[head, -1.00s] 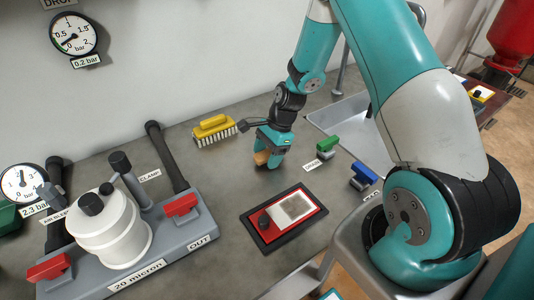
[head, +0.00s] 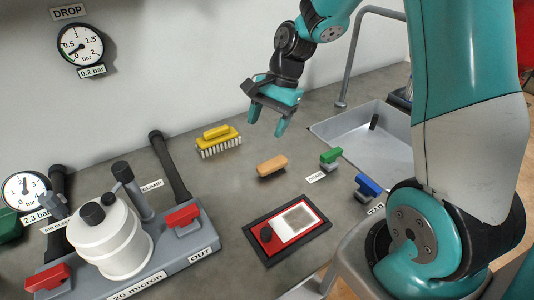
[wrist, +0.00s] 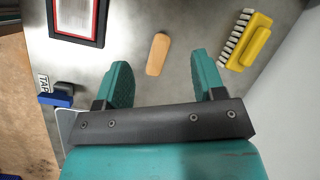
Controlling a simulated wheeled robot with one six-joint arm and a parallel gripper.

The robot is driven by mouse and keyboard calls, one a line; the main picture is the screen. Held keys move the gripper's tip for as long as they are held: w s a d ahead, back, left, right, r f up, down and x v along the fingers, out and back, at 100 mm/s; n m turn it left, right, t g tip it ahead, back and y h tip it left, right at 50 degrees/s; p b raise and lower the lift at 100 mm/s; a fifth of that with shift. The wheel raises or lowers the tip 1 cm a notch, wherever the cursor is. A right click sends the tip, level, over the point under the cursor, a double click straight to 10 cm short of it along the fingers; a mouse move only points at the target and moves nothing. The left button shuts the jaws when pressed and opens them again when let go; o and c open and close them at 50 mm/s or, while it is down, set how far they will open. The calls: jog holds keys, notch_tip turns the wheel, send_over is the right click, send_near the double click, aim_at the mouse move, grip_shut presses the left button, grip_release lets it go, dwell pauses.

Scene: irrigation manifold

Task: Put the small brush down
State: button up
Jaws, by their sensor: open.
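The small brush (head: 271,166) shows as a tan, rounded block lying flat on the grey bench; no bristles can be made out. In the wrist view the small brush (wrist: 158,54) lies beyond and between the fingertips, apart from them. My gripper (head: 267,122) is open and empty, raised above the bench and a little behind the brush. Its two teal fingers also show in the wrist view (wrist: 160,72).
A larger yellow brush (head: 219,142) stands bristles down behind and left. A red-and-white framed panel (head: 287,230) lies in front. Green (head: 330,157) and blue (head: 368,186) handles and a sink (head: 350,139) are right. The filter unit (head: 110,235) is left.

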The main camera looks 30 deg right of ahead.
jog(key=s+a+r+n, duration=0.5)
jog(key=s+a+n, duration=0.2)
jog(key=s+n, duration=0.2)
jog(key=s+a+r+n, duration=0.5)
jog(key=s+a+n, duration=0.2)
jog(key=s+n, duration=0.3)
jog(key=shift+s+a+r+n, duration=0.2)
jog(key=shift+s+r+n, duration=0.1)
jog(key=shift+s, duration=0.45)
jog(key=shift+r+p, duration=0.55)
